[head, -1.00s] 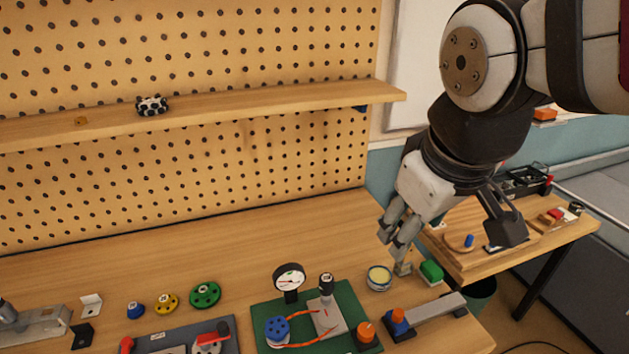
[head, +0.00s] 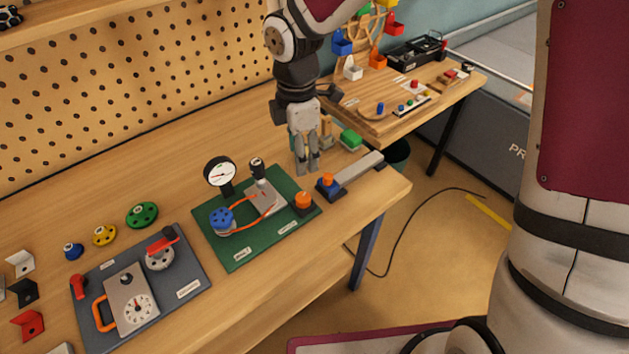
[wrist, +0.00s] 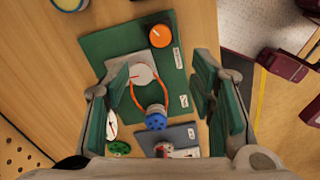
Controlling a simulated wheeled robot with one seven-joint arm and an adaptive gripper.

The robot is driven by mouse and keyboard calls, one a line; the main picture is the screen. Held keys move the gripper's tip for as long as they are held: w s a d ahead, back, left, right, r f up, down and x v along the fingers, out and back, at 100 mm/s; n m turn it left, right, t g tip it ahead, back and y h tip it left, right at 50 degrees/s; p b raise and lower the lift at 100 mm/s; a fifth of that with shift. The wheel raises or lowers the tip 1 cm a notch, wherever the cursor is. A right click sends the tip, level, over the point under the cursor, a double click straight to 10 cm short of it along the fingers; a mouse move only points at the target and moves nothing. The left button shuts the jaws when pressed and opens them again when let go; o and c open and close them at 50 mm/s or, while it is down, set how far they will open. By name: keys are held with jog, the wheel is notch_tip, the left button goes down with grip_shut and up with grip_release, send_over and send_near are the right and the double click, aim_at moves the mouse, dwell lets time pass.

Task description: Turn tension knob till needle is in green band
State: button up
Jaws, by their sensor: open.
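The green board (head: 238,257) on the bench carries a round white dial gauge (head: 220,172), a blue pulley (head: 222,221), a grey plate and an orange belt (head: 245,228). The gauge's needle is too small to place against any band. An orange knob (head: 303,202) sits at the board's right end; in the wrist view the orange knob (wrist: 160,36) shows a pale mark on top. My gripper (head: 308,168) points down, above and behind the knob, apart from it. In the wrist view its green-padded fingers are open and empty.
A grey bar with a blue base and orange top (head: 328,184) lies just right of the board. A dark panel (head: 185,285) with a red handle stands left.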

aim_at(303, 197)
notch_tip(303, 197, down, 14)
jog(key=shift+f+p, duration=0.1)
jog(key=shift+p, duration=0.45)
jog(key=shift+c, duration=0.6)
jog(key=c, duration=1)
